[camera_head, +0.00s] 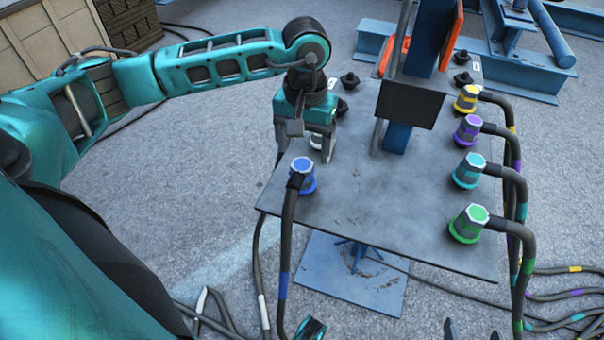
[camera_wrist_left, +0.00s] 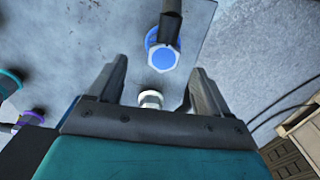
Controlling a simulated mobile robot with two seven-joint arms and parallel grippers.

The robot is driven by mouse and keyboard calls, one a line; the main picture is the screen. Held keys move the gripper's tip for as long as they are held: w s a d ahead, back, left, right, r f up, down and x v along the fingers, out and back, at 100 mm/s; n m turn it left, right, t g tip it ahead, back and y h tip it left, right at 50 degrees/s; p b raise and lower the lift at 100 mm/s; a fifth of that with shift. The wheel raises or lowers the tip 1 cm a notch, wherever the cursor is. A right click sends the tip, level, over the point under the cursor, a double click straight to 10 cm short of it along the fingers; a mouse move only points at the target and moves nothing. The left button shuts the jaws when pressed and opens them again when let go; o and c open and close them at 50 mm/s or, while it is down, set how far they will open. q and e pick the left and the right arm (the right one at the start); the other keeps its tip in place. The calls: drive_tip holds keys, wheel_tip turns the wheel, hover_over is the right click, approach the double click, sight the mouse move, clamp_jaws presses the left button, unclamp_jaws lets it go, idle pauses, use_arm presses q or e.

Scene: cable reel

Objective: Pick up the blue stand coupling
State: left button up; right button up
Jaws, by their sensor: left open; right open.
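The blue stand coupling (camera_head: 303,175) stands upright at the left front of the grey stand plate (camera_head: 370,205), its dark cable hanging over the front edge. In the left wrist view the blue coupling (camera_wrist_left: 162,55) shows just beyond my fingertips. My left gripper (camera_head: 307,150) is open and points down behind the blue coupling, apart from it. A white coupling (camera_wrist_left: 150,99) shows between its fingers in the wrist view; in the head view it is partly hidden behind the gripper. My right gripper (camera_head: 472,330) shows only its two spread fingertips at the bottom edge.
Yellow (camera_head: 466,98), purple (camera_head: 467,130), teal (camera_head: 468,170) and green (camera_head: 468,222) couplings line the plate's right side, with cables hanging. A dark box on a blue post (camera_head: 398,138) rises behind. Cables lie on the floor.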

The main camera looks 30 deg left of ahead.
sight(302, 165)
use_arm(q)
drive_tip(key=f, duration=0.2)
drive_tip(key=f+b, duration=0.1)
drive_tip(key=f, duration=0.3)
drive_tip(key=shift+a+f, duration=0.3)
drive_tip(key=shift+f, duration=0.05)
drive_tip(key=c, duration=1)
drive_tip(key=shift+r, duration=0.1)
drive_tip(key=shift+c, duration=0.8)
drive_tip(key=shift+r, duration=0.1)
